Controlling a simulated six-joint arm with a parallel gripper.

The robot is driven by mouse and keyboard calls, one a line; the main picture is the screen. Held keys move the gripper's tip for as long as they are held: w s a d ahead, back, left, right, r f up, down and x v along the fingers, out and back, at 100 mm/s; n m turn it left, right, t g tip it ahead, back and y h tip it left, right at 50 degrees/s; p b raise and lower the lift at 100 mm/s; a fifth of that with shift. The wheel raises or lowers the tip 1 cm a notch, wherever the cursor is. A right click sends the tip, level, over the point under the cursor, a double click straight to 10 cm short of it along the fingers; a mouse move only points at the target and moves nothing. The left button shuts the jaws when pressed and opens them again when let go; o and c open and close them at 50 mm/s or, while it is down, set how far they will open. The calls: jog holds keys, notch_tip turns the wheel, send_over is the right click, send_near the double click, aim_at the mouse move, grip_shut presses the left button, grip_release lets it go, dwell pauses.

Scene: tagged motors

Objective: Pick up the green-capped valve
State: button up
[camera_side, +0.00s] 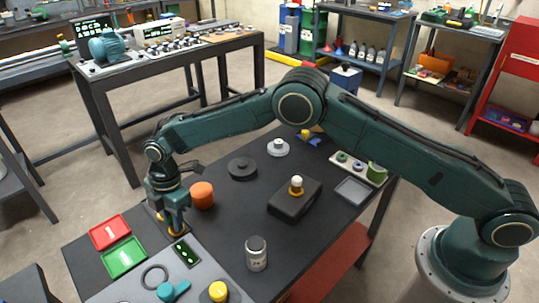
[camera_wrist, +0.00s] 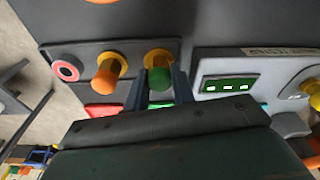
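The green-capped valve (camera_wrist: 159,78) has a green end and an orange-yellow base, and is mounted on a dark panel (camera_wrist: 210,22) in the wrist view. My gripper (camera_wrist: 160,82) is at it, with one finger on each side of the valve. The fingers look apart, with no clear sign of gripping; contact is hard to tell. In the side view my gripper (camera_side: 173,228) points down at the near left of the table, and it mostly hides the valve. An orange valve (camera_wrist: 108,74) stands just left of the green one in the wrist view.
A box with a green display (camera_wrist: 228,86) is close on the right. Red (camera_side: 110,232) and green (camera_side: 122,258) trays lie left of my gripper. An orange cylinder (camera_side: 202,195) stands close to its right.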

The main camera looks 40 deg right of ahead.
grip_shut()
jog(key=shift+r, duration=0.1)
jog(key=shift+r, duration=4.95)
